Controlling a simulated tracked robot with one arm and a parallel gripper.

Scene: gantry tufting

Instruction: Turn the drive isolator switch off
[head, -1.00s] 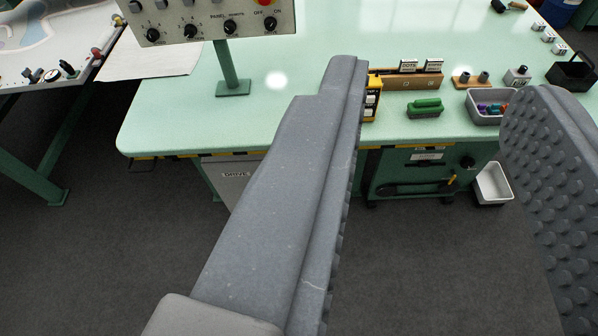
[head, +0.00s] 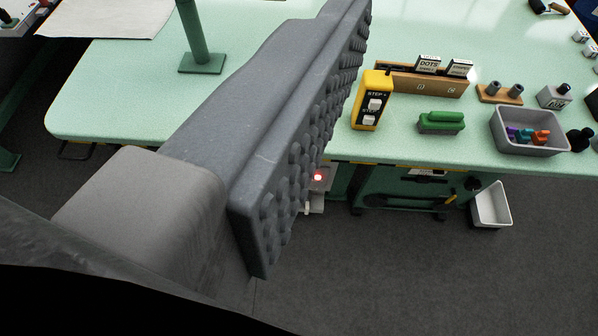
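My gripper (head: 300,120) shows as one large grey finger with a studded pad facing right, reaching up across the left and middle of the view. The other finger is out of the picture. Nothing touches the visible pad, so the gripper is open and empty. Below the table's front edge, just right of the finger, a small red light glows on a grey box (head: 322,184). A small pale part (head: 315,204) sits just under it. The finger hides the rest of the box, so I cannot make out the isolator switch or its position.
The pale green table (head: 120,90) spans the view. On it stand a yellow STEP switch box (head: 372,100), a green-handled block (head: 440,122) and a grey bin (head: 528,148) of coloured pieces. A white bin (head: 491,205) is on the floor. Floor in front is clear.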

